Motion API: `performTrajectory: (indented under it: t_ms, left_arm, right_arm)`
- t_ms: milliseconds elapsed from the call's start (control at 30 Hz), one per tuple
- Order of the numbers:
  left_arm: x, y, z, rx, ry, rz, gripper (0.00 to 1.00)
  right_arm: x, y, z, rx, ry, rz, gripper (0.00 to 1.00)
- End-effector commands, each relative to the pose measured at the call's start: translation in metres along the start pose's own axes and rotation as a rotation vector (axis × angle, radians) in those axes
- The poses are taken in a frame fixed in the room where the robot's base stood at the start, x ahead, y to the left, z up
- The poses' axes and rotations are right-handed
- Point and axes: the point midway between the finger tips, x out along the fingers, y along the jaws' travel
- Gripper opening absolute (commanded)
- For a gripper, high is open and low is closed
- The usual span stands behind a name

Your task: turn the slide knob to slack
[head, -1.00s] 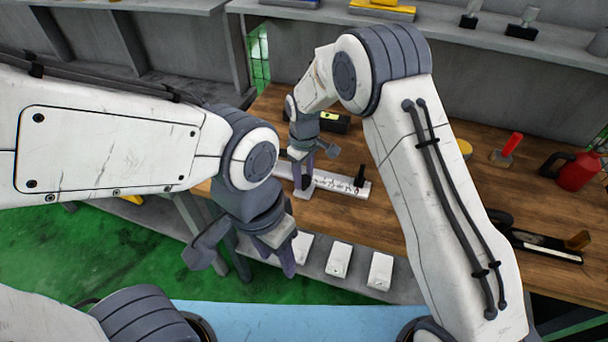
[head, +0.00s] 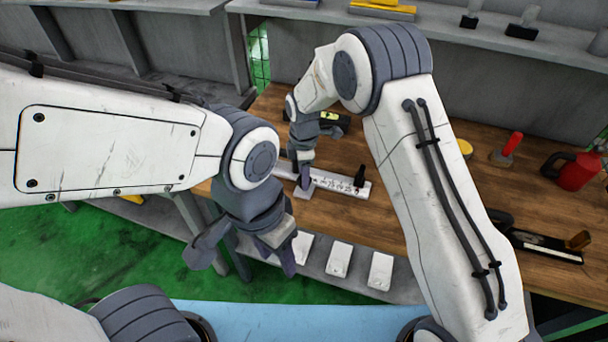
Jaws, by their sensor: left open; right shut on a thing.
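A long white bar with dark markings (head: 340,185) lies on the wooden bench. A small white slide (head: 302,193) sits on its left part, and a black upright piece (head: 360,175) stands near its right end. My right gripper (head: 303,178) points down at the slide and is shut on its knob. The fingers hide the knob, so its turn cannot be read. My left gripper (head: 243,258) is open and empty, hanging in front of the bench, apart from the bar.
Behind my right gripper lies a dark box with a yellow-green face (head: 330,117). A red-handled tool (head: 513,143), a red can (head: 576,172) and a black device (head: 540,244) are on the right of the bench.

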Motion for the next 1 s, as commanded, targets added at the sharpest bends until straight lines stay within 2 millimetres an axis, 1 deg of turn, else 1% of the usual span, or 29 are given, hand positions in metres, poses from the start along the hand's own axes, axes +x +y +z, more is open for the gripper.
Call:
performTrajectory:
  t_ms: [300,767,800,833,867,1000]
  left_arm:
    - [-0.0001,0.0,0.0,0.0,0.0,0.0,0.5]
    - [-0.0002,0.0,0.0,0.0,0.0,0.0,0.5]
    - [-0.0001,0.0,0.0,0.0,0.0,0.0,0.5]
    - [-0.0001,0.0,0.0,0.0,0.0,0.0,0.5]
    - [-0.0001,0.0,0.0,0.0,0.0,0.0,0.5]
    - [-0.0001,0.0,0.0,0.0,0.0,0.0,0.5]
  right_arm:
    - [-0.0009,0.0004,-0.0002,-0.089,0.0,0.002,0.0]
    - [-0.001,0.0005,-0.0001,-0.097,0.0,0.002,0.0]
    - [-0.001,0.0005,-0.0001,-0.097,0.0,0.002,0.64]
    - [-0.0009,0.0005,-0.0001,-0.097,0.0,0.002,0.75]
    - [-0.0009,0.0005,-0.0001,-0.097,0.0,0.002,0.79]
    - [-0.0006,0.0003,0.0,-0.097,0.0,0.001,0.79]
